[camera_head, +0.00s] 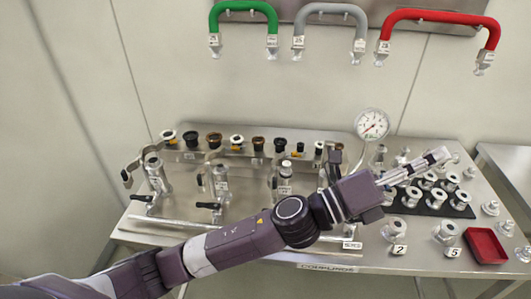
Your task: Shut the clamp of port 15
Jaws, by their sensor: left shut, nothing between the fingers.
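My left arm reaches in from the lower left across the steel table. My left gripper (438,158) is shut and empty, above the right part of the table, by the black mat with metal fittings. A row of ports (236,143) with dark and white rims runs along a raised rail, left of my gripper. Their number labels are too small to read, so I cannot tell which is port 15 or how its clamp stands. Metal valve bodies with black handles (208,205) stand below the rail. My forearm hides part of the table's front. My right gripper is not in view.
A round gauge (372,124) stands at the rail's right end. Metal fittings stand on a black mat (434,210). A red tray (485,246) lies at the right front. Green (243,8), grey (330,9) and red (440,15) hoses hang on the wall above.

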